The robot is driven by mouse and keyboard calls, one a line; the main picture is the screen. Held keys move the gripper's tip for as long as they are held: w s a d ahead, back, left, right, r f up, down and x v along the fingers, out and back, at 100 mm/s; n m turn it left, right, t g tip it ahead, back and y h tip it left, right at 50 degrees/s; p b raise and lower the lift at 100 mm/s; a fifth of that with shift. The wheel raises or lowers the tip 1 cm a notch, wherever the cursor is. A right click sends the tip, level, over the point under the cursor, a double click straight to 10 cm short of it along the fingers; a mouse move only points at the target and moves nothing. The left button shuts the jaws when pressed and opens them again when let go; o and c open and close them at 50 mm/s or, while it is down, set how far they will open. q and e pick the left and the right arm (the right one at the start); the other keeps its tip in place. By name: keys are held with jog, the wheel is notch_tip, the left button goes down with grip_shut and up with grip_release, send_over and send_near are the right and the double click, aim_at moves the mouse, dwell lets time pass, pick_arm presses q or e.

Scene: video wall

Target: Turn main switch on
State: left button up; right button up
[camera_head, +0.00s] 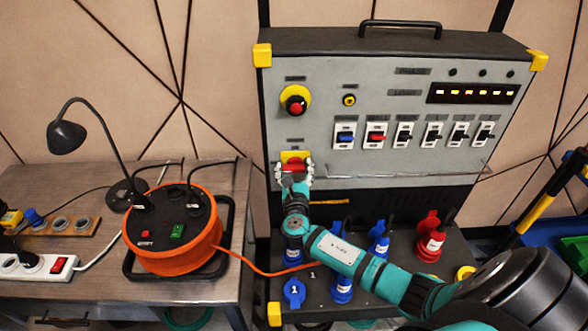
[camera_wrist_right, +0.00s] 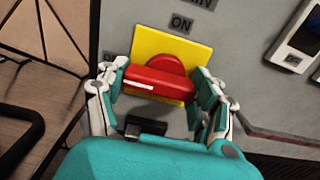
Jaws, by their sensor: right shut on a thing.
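The main switch is a red rotary handle (camera_head: 294,166) on a yellow square plate (camera_head: 285,155), low on the left of the grey panel. In the right wrist view the red handle (camera_wrist_right: 160,80) lies roughly crosswise on its yellow plate (camera_wrist_right: 194,52), with an "ON" label (camera_wrist_right: 181,24) above. My right gripper (camera_wrist_right: 160,88) has one finger at each end of the handle and is shut on it. In the head view my right gripper (camera_head: 295,172) partly covers the handle. My left gripper is not in view.
Above the switch is a red emergency button (camera_head: 295,103) on a yellow base. A row of smaller switches (camera_head: 377,135) and a lit display (camera_head: 473,93) are to the right. Blue and red plugs (camera_head: 430,240) stand below. An orange cable reel (camera_head: 172,262) sits on the left table.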

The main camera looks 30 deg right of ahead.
jog(key=m+b, duration=0.3)
jog(key=m, duration=0.1)
jog(key=shift+f, duration=0.15)
jog(key=m+b, duration=0.3)
jog(key=m, duration=0.2)
jog(key=shift+m+b, duration=0.3)
jog(key=shift+b, duration=0.05)
jog(key=m+b, duration=0.2)
jog(key=m, duration=0.2)
jog(key=shift+d+b, duration=0.1)
jog(key=shift+b, duration=0.3)
jog(key=shift+s+r+m+b, duration=0.15)
jog(key=shift+m+b, duration=0.35)
jog(key=shift+m, duration=0.6)
jog(key=shift+w+r+m+b, duration=0.15)
jog(key=shift+m+b, duration=0.3)
jog(key=shift+m, duration=0.65)
jog(key=shift+s+d, duration=0.1)
jog(key=o, duration=1.2)
jog(key=shift+c, duration=0.2)
